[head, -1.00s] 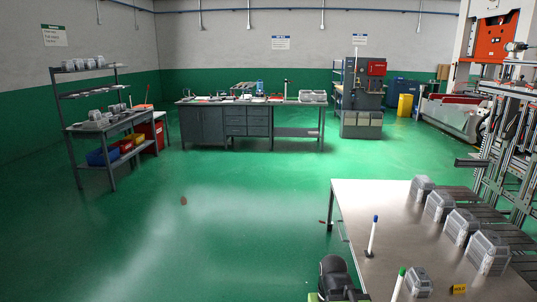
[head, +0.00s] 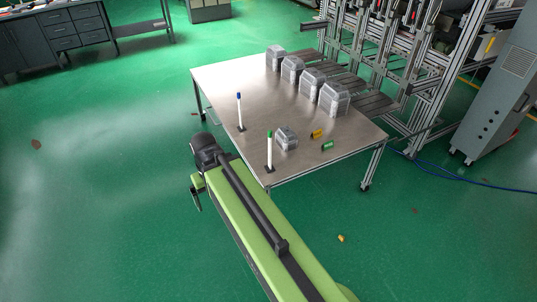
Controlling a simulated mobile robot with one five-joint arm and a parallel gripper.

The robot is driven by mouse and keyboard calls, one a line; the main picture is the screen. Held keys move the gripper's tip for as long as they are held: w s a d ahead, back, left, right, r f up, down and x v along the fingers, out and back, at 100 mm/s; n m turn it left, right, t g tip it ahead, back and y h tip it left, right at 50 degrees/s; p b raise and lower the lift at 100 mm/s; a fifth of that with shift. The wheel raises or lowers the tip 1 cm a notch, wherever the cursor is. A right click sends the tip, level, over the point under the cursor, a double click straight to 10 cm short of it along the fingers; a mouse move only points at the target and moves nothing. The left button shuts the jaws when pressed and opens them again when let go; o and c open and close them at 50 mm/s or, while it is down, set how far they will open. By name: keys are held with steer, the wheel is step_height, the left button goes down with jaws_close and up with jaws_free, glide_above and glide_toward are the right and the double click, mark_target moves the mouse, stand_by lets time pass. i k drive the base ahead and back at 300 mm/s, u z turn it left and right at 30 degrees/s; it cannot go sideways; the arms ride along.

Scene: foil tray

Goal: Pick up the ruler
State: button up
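I cannot make out a ruler in this view. My gripper (head: 196,201) is at the far end of my green arm, to the left of the steel table's near-left corner and apart from it. It is small and partly hidden by the arm's end, so its fingers cannot be made out.
The steel table (head: 222,83) holds several grey castings (head: 333,98), a blue-capped marker (head: 239,112), a green-capped marker (head: 269,150), and small yellow (head: 316,134) and green (head: 327,146) pieces. A dark workbench (head: 60,35) stands back left. Green floor at left is mostly clear.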

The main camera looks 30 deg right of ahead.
mark_target(270, 169)
steer(key=u, duration=0.05)
steer(key=i, duration=1.2)
steer(key=u, duration=0.45)
